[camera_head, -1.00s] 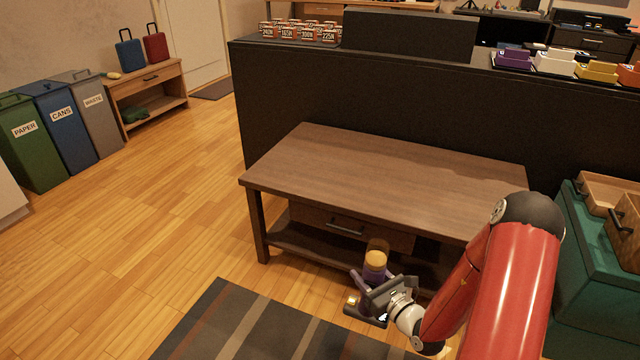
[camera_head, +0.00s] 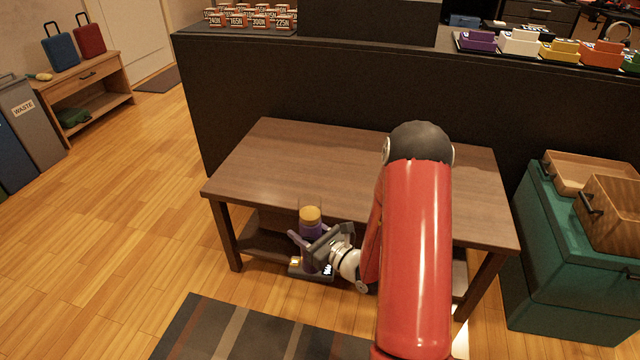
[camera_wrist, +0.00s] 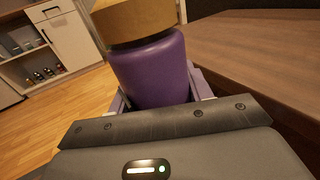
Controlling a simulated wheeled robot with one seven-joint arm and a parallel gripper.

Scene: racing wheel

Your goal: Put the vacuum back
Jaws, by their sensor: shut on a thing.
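The vacuum (camera_head: 310,223) is a small purple body with a yellow-tan top. My gripper (camera_head: 312,244) is shut on it, in front of the wooden table's (camera_head: 280,165) front edge and just below the tabletop level. In the wrist view the vacuum (camera_wrist: 150,72) stands between my fingers (camera_wrist: 160,98), its purple body below and tan part above. The gripper housing hides its lower part. The tabletop is bare.
A striped rug (camera_head: 230,330) lies on the floor in front. A green chest (camera_head: 570,270) with wooden boxes (camera_head: 610,210) stands right of the table. A black counter (camera_head: 330,90) stands behind. Wooden floor is open on the left.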

